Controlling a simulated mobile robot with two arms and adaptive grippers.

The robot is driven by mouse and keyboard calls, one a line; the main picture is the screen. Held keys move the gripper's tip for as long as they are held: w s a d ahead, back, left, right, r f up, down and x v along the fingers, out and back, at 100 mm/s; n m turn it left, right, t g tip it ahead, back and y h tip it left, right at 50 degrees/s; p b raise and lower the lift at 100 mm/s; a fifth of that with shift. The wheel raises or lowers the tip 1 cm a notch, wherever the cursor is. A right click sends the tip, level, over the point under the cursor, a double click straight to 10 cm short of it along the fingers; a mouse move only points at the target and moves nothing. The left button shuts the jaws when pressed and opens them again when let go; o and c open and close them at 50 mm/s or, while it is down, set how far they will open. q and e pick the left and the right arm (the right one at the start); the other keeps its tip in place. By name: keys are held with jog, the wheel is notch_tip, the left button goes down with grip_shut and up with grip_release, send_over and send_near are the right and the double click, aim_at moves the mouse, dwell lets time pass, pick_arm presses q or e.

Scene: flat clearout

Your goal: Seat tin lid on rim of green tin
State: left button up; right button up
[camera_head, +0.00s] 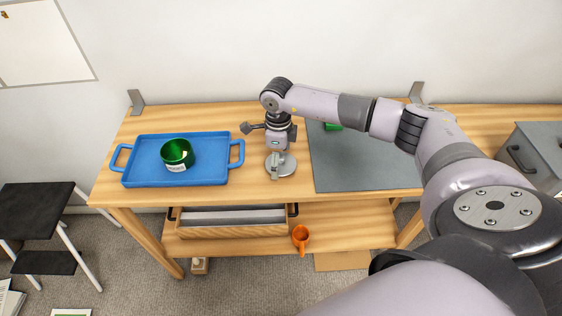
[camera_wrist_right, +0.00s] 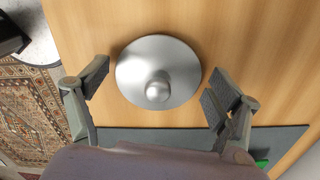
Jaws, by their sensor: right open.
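The green tin (camera_head: 177,155) stands upright and open on the blue tray (camera_head: 222,172), with a pale label on its front. The round silver tin lid (camera_head: 287,166) lies on the wooden table between the tray and the grey mat, knob up. My right gripper (camera_head: 267,151) is over the lid, its jaws open. In the right wrist view the lid (camera_wrist_right: 150,63) lies between the spread fingers of the right gripper (camera_wrist_right: 155,87), with space on both sides. My left gripper is not in view.
The grey mat (camera_head: 360,165) lies right of the lid. A green object (camera_head: 332,127) on it is partly hidden behind my right arm.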

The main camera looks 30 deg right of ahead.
jog(key=c, duration=0.7)
jog(key=shift+r, duration=0.15)
